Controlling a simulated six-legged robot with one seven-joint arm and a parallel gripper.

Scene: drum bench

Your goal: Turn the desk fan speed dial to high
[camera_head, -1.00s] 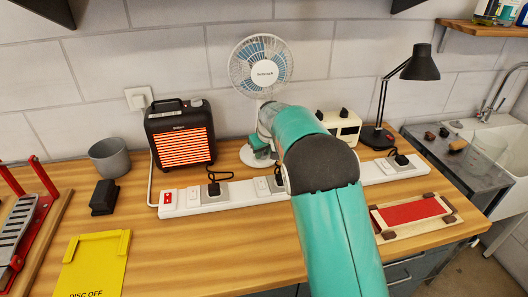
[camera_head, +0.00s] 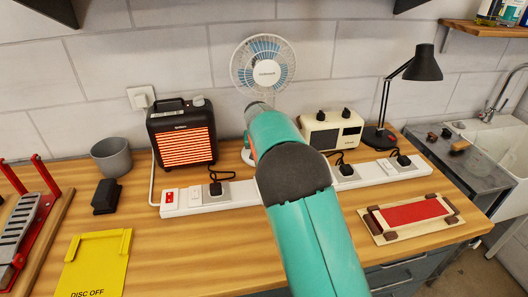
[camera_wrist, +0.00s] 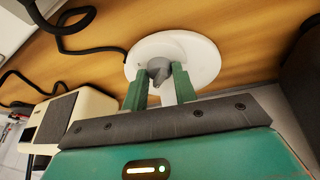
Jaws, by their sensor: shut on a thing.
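The white and blue desk fan (camera_head: 264,66) stands against the wall at the back of the bench. In the head view my arm hides most of its base. In the wrist view the round white fan base (camera_wrist: 203,60) shows a grey speed dial (camera_wrist: 158,70). My gripper (camera_wrist: 160,82) has its two green fingers on either side of the dial and is shut on it. The dial's markings are too small to read.
A glowing heater (camera_head: 182,137) stands left of the fan and a cream radio (camera_head: 332,128) to its right. A white power strip (camera_head: 210,196) with plugs runs in front. A black lamp (camera_head: 421,65) stands farther right. A grey cup (camera_head: 111,157) is at left.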

